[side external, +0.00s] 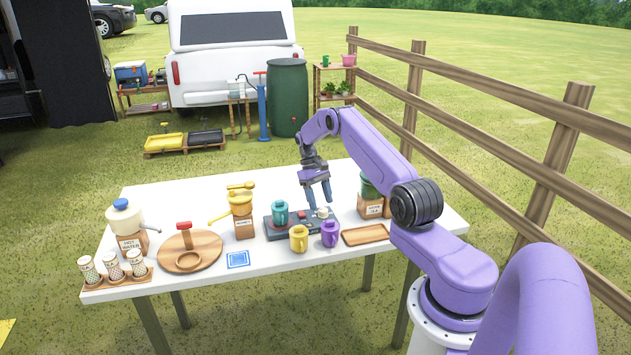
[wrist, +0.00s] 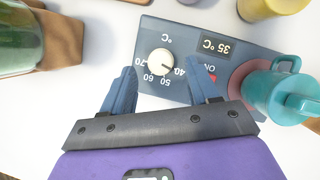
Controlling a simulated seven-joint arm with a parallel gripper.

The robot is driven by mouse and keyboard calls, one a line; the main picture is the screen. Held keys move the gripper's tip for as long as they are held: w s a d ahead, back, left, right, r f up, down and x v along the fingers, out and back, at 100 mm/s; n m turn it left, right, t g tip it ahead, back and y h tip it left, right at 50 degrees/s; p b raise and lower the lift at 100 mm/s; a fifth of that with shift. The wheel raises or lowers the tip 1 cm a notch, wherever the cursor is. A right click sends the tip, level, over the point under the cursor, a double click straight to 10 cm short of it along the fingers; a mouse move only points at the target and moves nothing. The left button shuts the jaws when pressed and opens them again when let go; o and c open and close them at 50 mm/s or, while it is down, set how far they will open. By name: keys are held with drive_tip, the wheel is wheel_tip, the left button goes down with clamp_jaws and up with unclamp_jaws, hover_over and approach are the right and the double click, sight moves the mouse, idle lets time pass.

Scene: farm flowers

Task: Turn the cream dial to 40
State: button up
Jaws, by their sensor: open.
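The cream dial (wrist: 158,62) sits on a dark grey heater panel (wrist: 155,29). Numbers 40, 50, 60 and 70 run around its near side. A small dark mark shows at its right edge, on the side of the 40; its exact setting is hard to read. The display (wrist: 215,46) reads 35 °C. My gripper (wrist: 161,67) is open, its blue fingers to either side of the dial in the picture, apart from it. In the side view my gripper (side external: 318,201) points down just above the dial (side external: 323,212).
A teal lidded pot (wrist: 272,98) stands on the heater's reddish plate, right of my fingers in the wrist view. A red switch (wrist: 212,78) is near the right finger. Yellow (side external: 298,238) and purple (side external: 330,233) mugs stand in front of the heater. A wooden tray (side external: 365,235) is to the right.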

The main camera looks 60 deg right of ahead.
drive_tip(key=v, duration=0.9)
drive_tip(key=shift+w+r, duration=0.15)
drive_tip(key=w+a+r+n+t+h, duration=0.1)
drive_tip(key=w+a+r+n, duration=0.3)
drive_tip(key=a, duration=0.9)
drive_tip(key=s+a+r+n+h, duration=0.15)
drive_tip(key=a+r, duration=0.45)
drive_tip(key=a, duration=0.8)
drive_tip(key=s+a+r+n+t, duration=0.2)
drive_tip(key=s+a+r+n, duration=0.2)
drive_tip(key=s+a, duration=0.65)
drive_tip(key=s+a+f+n, duration=0.1)
drive_tip(key=s+a+n, duration=0.1)
drive_tip(key=s, duration=1)
drive_tip(key=s+a+f+n+t+y, duration=0.1)
drive_tip(key=s+n, duration=0.4)
drive_tip(key=s, duration=0.8)
drive_tip(key=shift+s+a+f, duration=0.2)
drive_tip(key=shift+a, duration=0.3)
